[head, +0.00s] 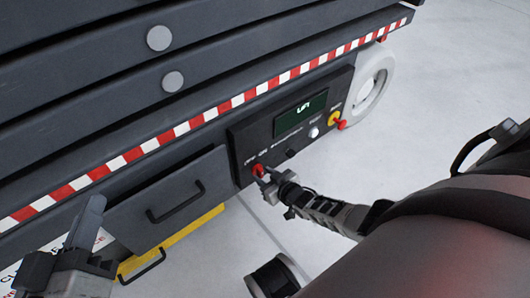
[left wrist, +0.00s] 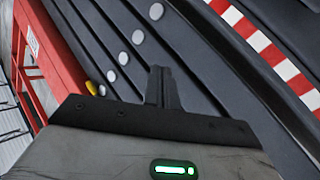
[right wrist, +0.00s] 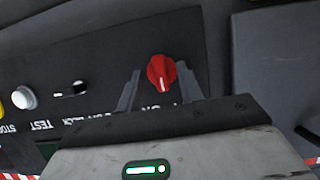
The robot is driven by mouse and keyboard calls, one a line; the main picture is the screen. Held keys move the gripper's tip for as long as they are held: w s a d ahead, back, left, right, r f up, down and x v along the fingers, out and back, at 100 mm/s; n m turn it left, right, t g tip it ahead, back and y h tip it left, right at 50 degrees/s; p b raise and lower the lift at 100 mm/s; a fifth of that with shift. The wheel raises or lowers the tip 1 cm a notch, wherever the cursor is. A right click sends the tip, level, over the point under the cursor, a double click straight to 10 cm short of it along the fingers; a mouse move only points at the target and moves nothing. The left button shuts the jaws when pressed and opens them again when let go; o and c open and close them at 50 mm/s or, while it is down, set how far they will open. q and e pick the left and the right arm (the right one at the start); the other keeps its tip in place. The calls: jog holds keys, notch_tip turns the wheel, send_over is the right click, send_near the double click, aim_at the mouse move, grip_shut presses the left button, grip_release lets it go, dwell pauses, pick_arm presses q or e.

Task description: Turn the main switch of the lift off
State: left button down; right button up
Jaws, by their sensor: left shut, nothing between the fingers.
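The main switch, a red rotary knob (head: 257,169), sits at the lower left of the lift's dark control panel (head: 240,137). In the right wrist view the knob (right wrist: 161,73) is in front of my right gripper (right wrist: 157,92), with one finger to each side. The fingers stand apart with visible gaps beside the knob. In the head view my right gripper (head: 266,181) is close to the knob; contact cannot be told. The labels by the knob are partly hidden. My left gripper (head: 90,213) is shut and empty at the lower left, also seen in the left wrist view (left wrist: 162,88).
The panel also has a green LIFT display (head: 300,114), a white button (head: 314,132) and a red stop button on yellow (head: 335,120). A drawer with a handle (head: 177,203) is left of the knob. A white wheel (head: 375,80) is beyond.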

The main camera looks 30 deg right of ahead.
pick_arm(q)
jog(key=shift+r, duration=0.1)
pick_arm(e)
jog(key=shift+s, duration=0.1)
